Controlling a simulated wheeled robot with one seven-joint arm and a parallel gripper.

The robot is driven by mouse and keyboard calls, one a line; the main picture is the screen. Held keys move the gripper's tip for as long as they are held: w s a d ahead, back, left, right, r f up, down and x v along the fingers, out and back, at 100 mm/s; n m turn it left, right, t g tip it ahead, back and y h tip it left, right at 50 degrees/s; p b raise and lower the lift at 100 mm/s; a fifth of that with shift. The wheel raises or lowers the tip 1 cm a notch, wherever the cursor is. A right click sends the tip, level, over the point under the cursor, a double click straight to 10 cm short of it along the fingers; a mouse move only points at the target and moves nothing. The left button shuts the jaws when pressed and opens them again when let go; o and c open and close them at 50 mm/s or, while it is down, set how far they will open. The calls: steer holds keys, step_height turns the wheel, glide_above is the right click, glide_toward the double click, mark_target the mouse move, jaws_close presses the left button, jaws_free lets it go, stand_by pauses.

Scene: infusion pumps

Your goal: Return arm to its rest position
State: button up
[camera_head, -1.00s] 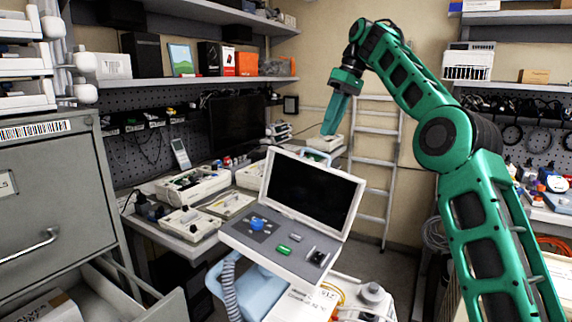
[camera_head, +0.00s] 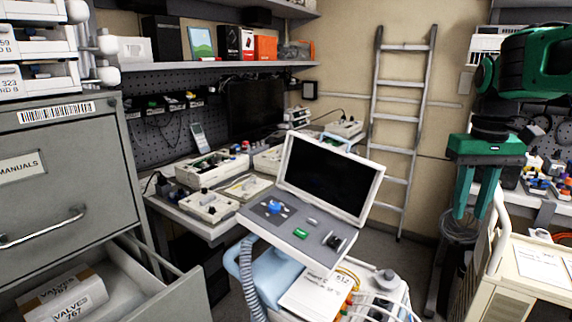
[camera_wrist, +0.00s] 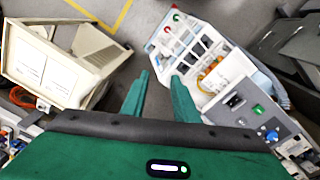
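My green gripper (camera_head: 473,205) hangs at the right of the head view, pointing down. Its two fingers are apart with nothing between them, and in the wrist view the open gripper (camera_wrist: 160,80) shows over the floor. It is right of the ventilator cart (camera_head: 330,190) and close to the beige cart (camera_head: 530,275) in the picture. In the wrist view the ventilator cart (camera_wrist: 215,60) is to the right of the fingers and the beige cart (camera_wrist: 60,60) is to the left.
A grey filing cabinet (camera_head: 70,175) with an open lower drawer (camera_head: 165,300) stands at left. A workbench with pumps (camera_head: 210,205) runs behind the ventilator. A ladder (camera_head: 400,125) leans on the back wall. Grey floor (camera_wrist: 155,15) lies between the carts.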

steer(key=s+d+f+m, duration=0.1)
steer(key=s+f+m, duration=0.1)
steer(key=s+f, duration=0.5)
steer(key=s+d+f+m, duration=0.2)
steer(key=s+f, duration=0.6)
steer(key=s, duration=0.7)
steer(key=shift+s+f+m+y, duration=0.2)
steer(key=shift+s+m+y, duration=0.15)
steer(key=shift+m, duration=0.25)
steer(key=shift+w+f, duration=0.2)
steer(key=shift+w, duration=0.4)
